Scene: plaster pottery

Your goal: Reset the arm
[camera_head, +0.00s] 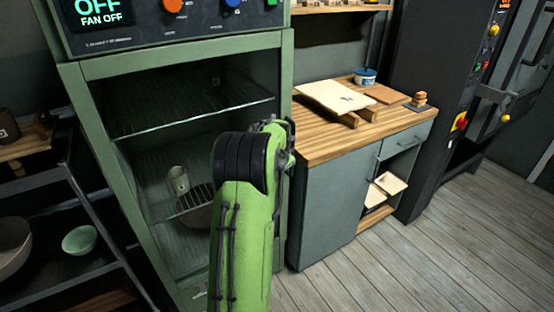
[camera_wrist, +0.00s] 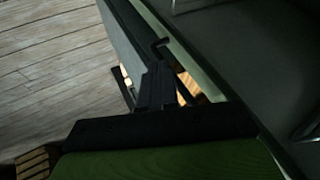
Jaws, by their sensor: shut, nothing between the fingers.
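My green arm (camera_head: 240,220) reaches up from the bottom of the head view, in front of the open green cabinet (camera_head: 75,75). Its black joint hides part of the cabinet's inside. In the head view the gripper's fingers cannot be made out behind the arm. In the wrist view my gripper (camera_wrist: 157,75) shows as dark fingers close together, shut and empty. A pale edge and dark surfaces lie beyond it. The view is too dark to tell whether it touches anything.
The cabinet holds a wire shelf (camera_head: 190,116), a cup (camera_head: 178,181) and a bowl lower down. A wooden-topped workbench (camera_head: 320,146) stands right of the arm. A dark rack with a pale green bowl (camera_head: 80,239) is at left. The plank floor (camera_head: 400,275) at right is clear.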

